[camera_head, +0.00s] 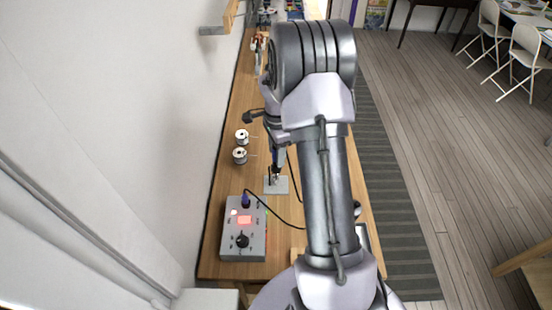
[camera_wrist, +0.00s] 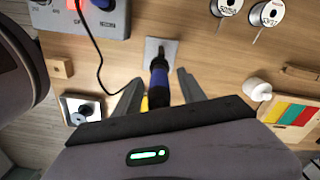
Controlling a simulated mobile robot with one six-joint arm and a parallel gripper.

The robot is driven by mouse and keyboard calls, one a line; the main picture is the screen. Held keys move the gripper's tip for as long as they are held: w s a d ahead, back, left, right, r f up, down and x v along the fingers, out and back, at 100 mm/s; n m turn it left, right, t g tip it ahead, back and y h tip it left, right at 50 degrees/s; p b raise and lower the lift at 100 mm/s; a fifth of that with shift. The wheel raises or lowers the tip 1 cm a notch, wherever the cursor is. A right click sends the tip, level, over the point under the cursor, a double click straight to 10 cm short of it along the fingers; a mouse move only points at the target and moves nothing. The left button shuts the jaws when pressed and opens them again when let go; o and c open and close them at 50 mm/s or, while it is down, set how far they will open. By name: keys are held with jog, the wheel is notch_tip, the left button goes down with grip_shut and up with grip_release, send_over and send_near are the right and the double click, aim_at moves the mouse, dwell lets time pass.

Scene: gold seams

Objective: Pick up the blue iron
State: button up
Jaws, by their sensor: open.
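The blue iron (camera_wrist: 158,82) shows in the wrist view with its blue handle between my gripper's two fingers and its dark end over a small grey plate (camera_wrist: 152,46). My gripper (camera_wrist: 160,72) is open, with one finger on each side of the handle. A gap shows on both sides in that view. The handle's lower end is hidden behind my gripper's body. In the head view my gripper (camera_head: 277,158) is over the grey plate (camera_head: 282,187), and the iron is too small and covered to make out clearly there.
A grey control box (camera_head: 243,245) with a red display stands at the near left, with a black cable running from it. Two wire spools (camera_head: 240,155) lie left of my gripper. The wrist view also shows a colored-strip tray (camera_wrist: 292,112) and a white roll (camera_wrist: 256,89). A wall borders the bench's left.

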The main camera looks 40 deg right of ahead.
grip_shut()
jog(key=shift+r, duration=0.15)
